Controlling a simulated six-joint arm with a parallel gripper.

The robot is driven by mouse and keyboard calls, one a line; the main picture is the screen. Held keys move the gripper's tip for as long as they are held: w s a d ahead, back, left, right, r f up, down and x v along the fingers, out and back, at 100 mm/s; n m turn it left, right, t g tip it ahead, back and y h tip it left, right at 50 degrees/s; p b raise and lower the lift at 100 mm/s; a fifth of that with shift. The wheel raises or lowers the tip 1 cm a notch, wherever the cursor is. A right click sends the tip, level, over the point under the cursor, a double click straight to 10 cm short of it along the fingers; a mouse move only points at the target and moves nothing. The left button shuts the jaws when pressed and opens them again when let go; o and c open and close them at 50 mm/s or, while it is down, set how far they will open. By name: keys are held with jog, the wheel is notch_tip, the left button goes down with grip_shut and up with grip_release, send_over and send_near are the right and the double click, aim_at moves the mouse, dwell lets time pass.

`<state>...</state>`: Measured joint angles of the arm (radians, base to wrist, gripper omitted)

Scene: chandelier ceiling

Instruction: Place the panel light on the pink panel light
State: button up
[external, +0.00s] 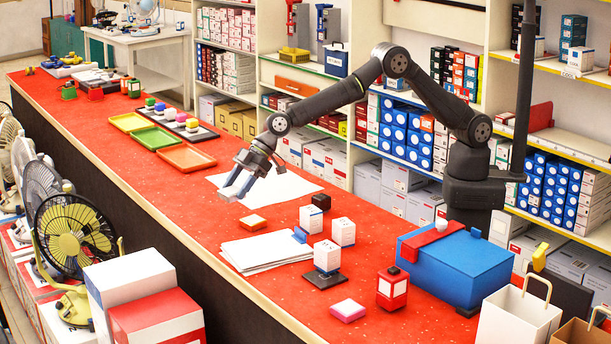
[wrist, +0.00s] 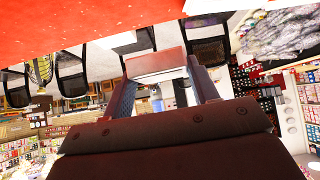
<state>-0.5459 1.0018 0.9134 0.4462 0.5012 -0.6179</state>
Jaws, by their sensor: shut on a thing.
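My gripper (external: 238,188) is above the red counter, left of the middle in the external view, with its pale fingers pointing down and left. In the wrist view its fingers (wrist: 162,82) are closed on a flat panel light (wrist: 155,62) with a dull red face and a paler edge. In the external view the held light is hard to make out between the fingers. The pink panel light (external: 347,310) lies flat at the counter's front, well to the right of my gripper, with nothing on it. An orange-topped panel light (external: 252,222) lies on the counter just below my gripper.
White paper stacks (external: 268,250) and white cube boxes (external: 327,255) lie between my gripper and the pink light. A red lantern-like box (external: 392,289) and a blue case (external: 456,266) stand to its right. Coloured trays (external: 186,158) lie at the far left.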

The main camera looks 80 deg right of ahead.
jog(key=s+a+n+g+y, duration=0.2)
jog(key=s+a+n+g, duration=0.15)
jog(key=s+a, duration=1.05)
jog(key=n+g, duration=0.3)
jog(key=n, duration=0.2)
send_over(347, 310)
jog(key=d, duration=0.4)
jog(key=shift+t, duration=0.25)
notch_tip(347, 310, down, 5)
jog(key=shift+a+r, duration=0.15)
jog(key=shift+a+f, duration=0.2)
jog(key=shift+f, duration=1.9)
jog(key=shift+f, duration=0.1)
jog(key=o, duration=1.1)
